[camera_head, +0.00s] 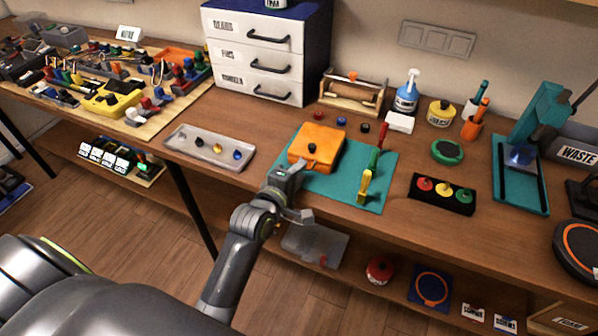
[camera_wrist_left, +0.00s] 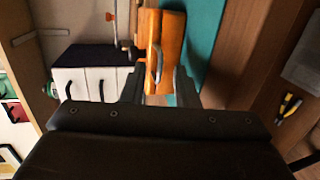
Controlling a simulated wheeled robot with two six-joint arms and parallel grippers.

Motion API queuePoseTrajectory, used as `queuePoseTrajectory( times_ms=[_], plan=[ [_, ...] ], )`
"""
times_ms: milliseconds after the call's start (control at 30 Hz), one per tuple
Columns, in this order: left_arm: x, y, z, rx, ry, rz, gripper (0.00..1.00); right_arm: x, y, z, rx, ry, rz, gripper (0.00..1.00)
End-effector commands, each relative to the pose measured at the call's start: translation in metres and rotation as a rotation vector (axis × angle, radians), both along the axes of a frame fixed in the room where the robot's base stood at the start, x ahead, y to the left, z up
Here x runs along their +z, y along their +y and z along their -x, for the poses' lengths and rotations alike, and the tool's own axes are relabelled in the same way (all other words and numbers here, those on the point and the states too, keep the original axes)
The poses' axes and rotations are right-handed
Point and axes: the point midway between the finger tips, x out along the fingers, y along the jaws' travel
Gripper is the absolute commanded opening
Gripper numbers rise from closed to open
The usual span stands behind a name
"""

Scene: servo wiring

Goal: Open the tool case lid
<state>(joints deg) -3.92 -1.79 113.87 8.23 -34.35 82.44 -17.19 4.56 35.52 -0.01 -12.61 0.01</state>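The orange tool case (camera_head: 318,142) sits on a teal mat (camera_head: 345,190) on the workbench, and its lid looks shut. A small dark knob shows on its top. In the left wrist view the case (camera_wrist_left: 172,30) lies ahead with a grey handle (camera_wrist_left: 156,62) on its near side. My left gripper (camera_head: 288,176) is at the case's near left edge in the head view. Its two fingers (camera_wrist_left: 159,86) are apart, with the handle between or just ahead of them; I cannot tell if they touch it. My right gripper is out of view.
A grey tray (camera_head: 210,147) is to the left, a white drawer unit (camera_head: 255,52) behind, and a black block with coloured buttons (camera_head: 442,193) to the right.

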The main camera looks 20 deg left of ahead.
Motion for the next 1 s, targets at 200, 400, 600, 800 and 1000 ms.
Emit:
queuePoseTrajectory(
  times_ms=[200,400,600,800,1000],
  plan=[
    [-0.0006,-0.0002,-0.0046,0.0,-0.001,0.0,0.27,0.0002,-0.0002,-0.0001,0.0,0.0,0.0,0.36],
    [-0.0007,-0.0002,-0.0042,0.0,-0.001,0.0,0.21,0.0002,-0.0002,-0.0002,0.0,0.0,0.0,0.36],
    [-0.0008,-0.0003,-0.0041,0.0,-0.001,0.0,0.0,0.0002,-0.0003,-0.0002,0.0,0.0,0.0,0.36],
    [-0.001,-0.0003,-0.004,0.0,0.0,0.0,0.0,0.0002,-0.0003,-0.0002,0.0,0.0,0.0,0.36],
    [0.0009,-0.0003,-0.0056,0.0,0.004,0.001,0.0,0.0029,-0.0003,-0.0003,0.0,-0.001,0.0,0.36]
  ],
)
